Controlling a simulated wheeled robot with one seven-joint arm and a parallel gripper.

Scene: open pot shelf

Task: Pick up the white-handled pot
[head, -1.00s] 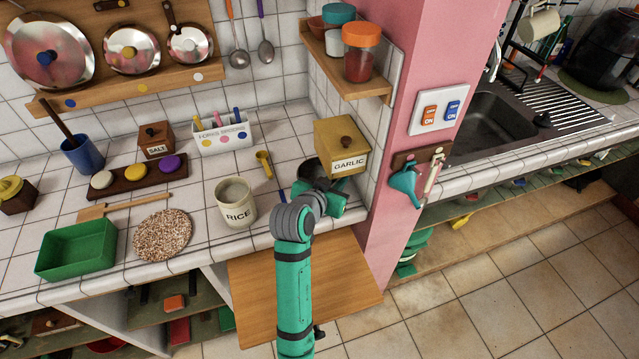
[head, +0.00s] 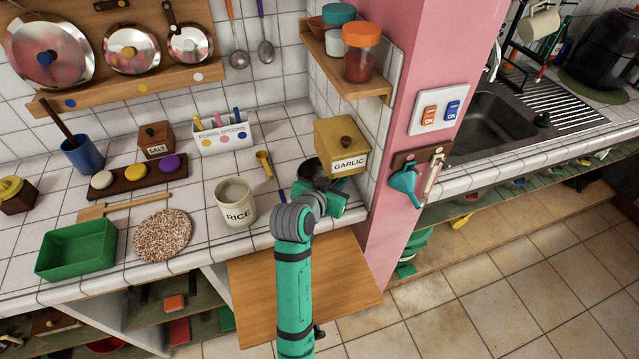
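I cannot make out a white-handled pot in the head view. My teal and grey arm rises from the bottom and bends over the counter's front edge. Its end, with my gripper (head: 314,170), is a dark shape beside the garlic box (head: 342,148). The fingers are mostly hidden by my own wrist, so I cannot see whether they are open or hold anything. The open shelves (head: 140,310) under the counter at lower left hold several partly hidden things, none clearly a white-handled pot.
A rice jar (head: 236,202) stands just left of my arm, with a yellow and blue spoon (head: 268,172) behind it. A green tray (head: 77,250) and a speckled round mat (head: 162,235) lie further left. A pink pillar (head: 400,130) rises at right.

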